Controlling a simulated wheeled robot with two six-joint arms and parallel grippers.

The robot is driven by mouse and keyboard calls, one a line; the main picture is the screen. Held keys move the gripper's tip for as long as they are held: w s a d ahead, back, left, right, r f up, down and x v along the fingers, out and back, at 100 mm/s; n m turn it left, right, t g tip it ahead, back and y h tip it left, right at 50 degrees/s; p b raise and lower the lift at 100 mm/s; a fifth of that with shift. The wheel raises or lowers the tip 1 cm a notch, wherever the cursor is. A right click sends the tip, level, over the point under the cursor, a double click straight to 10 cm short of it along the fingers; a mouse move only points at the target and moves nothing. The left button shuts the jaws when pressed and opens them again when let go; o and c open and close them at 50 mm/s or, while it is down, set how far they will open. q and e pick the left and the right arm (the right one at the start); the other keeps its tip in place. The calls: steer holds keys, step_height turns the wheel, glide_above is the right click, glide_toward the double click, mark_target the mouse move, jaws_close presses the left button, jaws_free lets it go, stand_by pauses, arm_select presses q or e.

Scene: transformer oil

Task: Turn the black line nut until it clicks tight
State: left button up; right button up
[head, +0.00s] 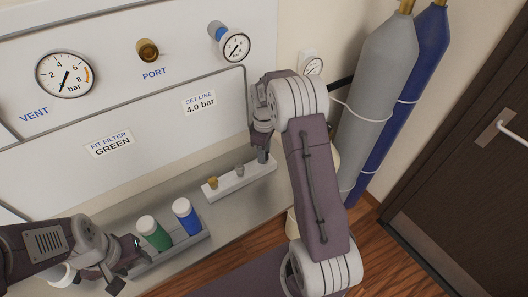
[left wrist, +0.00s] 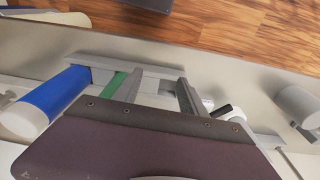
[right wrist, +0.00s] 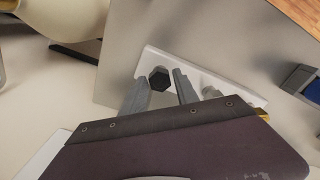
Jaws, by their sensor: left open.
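A black hexagonal nut (right wrist: 160,78) shows in the right wrist view at one end of a white block (right wrist: 203,76). My right gripper (right wrist: 163,77) reaches down over that end, with a fingertip on either side of the nut; whether they press on it is unclear. In the head view my right gripper (head: 263,157) hides the nut, and the white block (head: 250,177) also carries brass and grey fittings. My left gripper (head: 126,264) is open at lower left beside the green-bodied filter (head: 153,233). In the left wrist view, its fingers (left wrist: 158,76) are apart.
A blue-bodied filter (head: 187,215) stands by the green one in a grey tray (head: 200,240). The panel behind carries a pressure gauge (head: 66,75), a brass port (head: 147,50) and a blue-knobbed regulator (head: 235,46). Gas cylinders (head: 377,95) stand at right.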

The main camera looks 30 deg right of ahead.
jaws_close()
steer(key=shift+r, duration=0.1)
steer(key=m+p, duration=0.1)
steer(key=m, duration=0.2)
steer(key=shift+m+p, duration=0.3)
steer(key=shift+p, duration=0.05)
steer(key=m+p, duration=0.1)
steer(key=m, duration=0.3)
steer(key=shift+m, duration=0.3)
steer(key=m+p, duration=0.1)
steer(key=m, duration=0.4)
steer(key=shift+w+d+p, duration=0.1)
steer(key=shift+p, duration=0.2)
steer(key=m, duration=0.5)
steer(key=shift+m+p, duration=0.35)
steer(key=shift+m, duration=0.05)
